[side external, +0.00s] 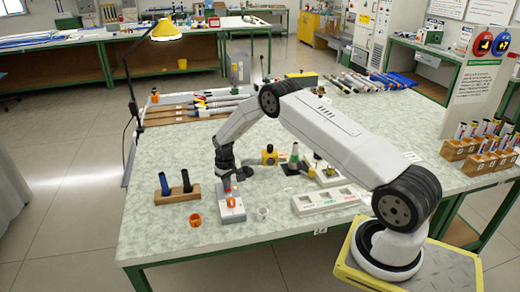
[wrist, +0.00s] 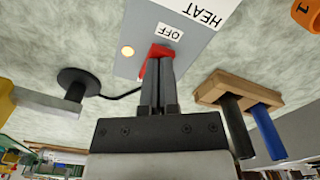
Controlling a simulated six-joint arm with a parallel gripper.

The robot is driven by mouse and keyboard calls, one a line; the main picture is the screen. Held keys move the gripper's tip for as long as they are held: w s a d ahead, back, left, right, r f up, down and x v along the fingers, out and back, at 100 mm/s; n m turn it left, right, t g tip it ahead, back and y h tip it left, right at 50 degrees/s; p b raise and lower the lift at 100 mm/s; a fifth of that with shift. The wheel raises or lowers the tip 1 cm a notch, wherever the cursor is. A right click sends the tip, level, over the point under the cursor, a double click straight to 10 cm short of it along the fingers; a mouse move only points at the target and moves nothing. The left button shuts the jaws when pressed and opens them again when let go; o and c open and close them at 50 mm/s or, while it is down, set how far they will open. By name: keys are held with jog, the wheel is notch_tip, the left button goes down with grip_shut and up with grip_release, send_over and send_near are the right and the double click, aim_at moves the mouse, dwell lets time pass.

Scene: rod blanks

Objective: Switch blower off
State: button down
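The grey blower control box (wrist: 205,45) carries labels reading OFF (wrist: 170,32) and HEAT. A red switch (wrist: 157,52) sits on it beside the OFF label, at my fingertips. A small round lamp (wrist: 127,51) on the box looks lit. In the side view the box (side external: 232,215) lies on the table below my gripper (side external: 226,180). In the wrist view my gripper (wrist: 159,70) has its two fingers together, pointing at the red switch and partly covering it. I cannot tell whether they press on it.
A wooden block (side external: 165,197) with a black and a blue tube stands left of the box. An orange ring (side external: 195,220) lies in front of it. A white tray (side external: 325,200) is to the right. A black round base (wrist: 78,80) with a cable shows in the wrist view.

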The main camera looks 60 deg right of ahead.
jog(key=shift+f, duration=0.2)
jog(key=shift+r, duration=0.1)
jog(key=shift+r, duration=3.45)
jog(key=shift+s+a+r, duration=0.1)
jog(key=shift+a+r, duration=0.15)
jog(key=shift+a, duration=0.05)
jog(key=s+a+r+n+t, duration=0.1)
jog(key=s+a+r+n, duration=0.1)
jog(key=s+a+r, duration=1)
jog(key=s+a, duration=0.3)
jog(key=s, duration=0.3)
jog(key=s+a+r+n+t, duration=0.1)
jog(key=s+a, duration=0.2)
jog(key=s, duration=0.4)
jog(key=shift+a+t, duration=0.3)
jog(key=shift+a, duration=0.1)
